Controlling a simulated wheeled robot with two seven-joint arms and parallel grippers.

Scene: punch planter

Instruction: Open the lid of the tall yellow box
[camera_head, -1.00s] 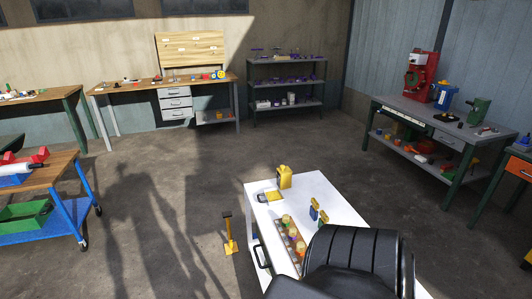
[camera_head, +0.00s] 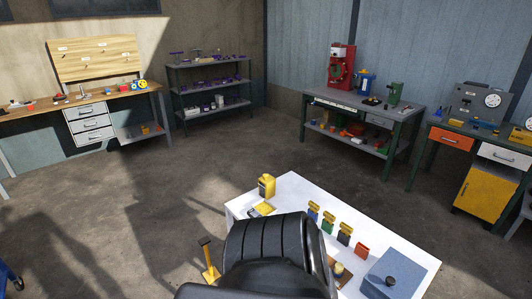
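A small upright yellow box-like container (camera_head: 267,186) stands near the far left corner of the white table (camera_head: 290,184). It has a narrower top and a dark patch on its front. It is too small to tell how its lid sits. It is the tall yellow thing on this table. Neither of my grippers is in view, so nothing is seen touching it.
Several coloured pieces and a blue-grey box (camera_head: 395,272) are on the table's right. A yellow post (camera_head: 210,265) stands left of it. Workbenches line the walls; floor between is open.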

